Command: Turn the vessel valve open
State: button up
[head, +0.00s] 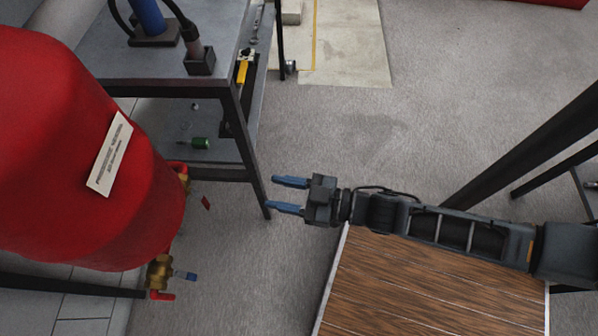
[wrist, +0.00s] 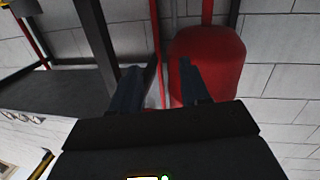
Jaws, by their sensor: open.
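A red vessel (head: 75,150) with a white label stands at the left in the head view. A brass valve (head: 158,272) with a red handle (head: 162,295) hangs under its lower right side, with a small blue piece (head: 186,276) beside it. Another brass fitting (head: 183,178) with red parts shows partly behind the vessel's right side. I cannot tell which handle is the vessel valve's. My gripper (head: 271,194) is open and empty, its blue fingers pointing left, to the right of the vessel and apart from it. In the wrist view the red vessel (wrist: 207,62) shows beyond the fingers; no valve is clear there.
A grey metal bench (head: 225,75) with a lower shelf stands behind the vessel, its leg close to my fingers. A green-handled tool (head: 200,143) lies on the shelf. A wooden top (head: 430,285) is below my arm. Dark beams (head: 530,150) cross at the right. Middle floor is clear.

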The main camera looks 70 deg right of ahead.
jog(key=shift+h, duration=0.4)
jog(key=s+r, duration=0.1)
jog(key=s+r+p, duration=0.1)
jog(key=r, duration=0.1)
jog(key=s+r, duration=0.1)
jog(key=shift+a+r+p, duration=0.1)
jog(key=shift+r+p, duration=0.2)
jog(key=shift+r, duration=0.05)
jog(key=shift+f, duration=0.1)
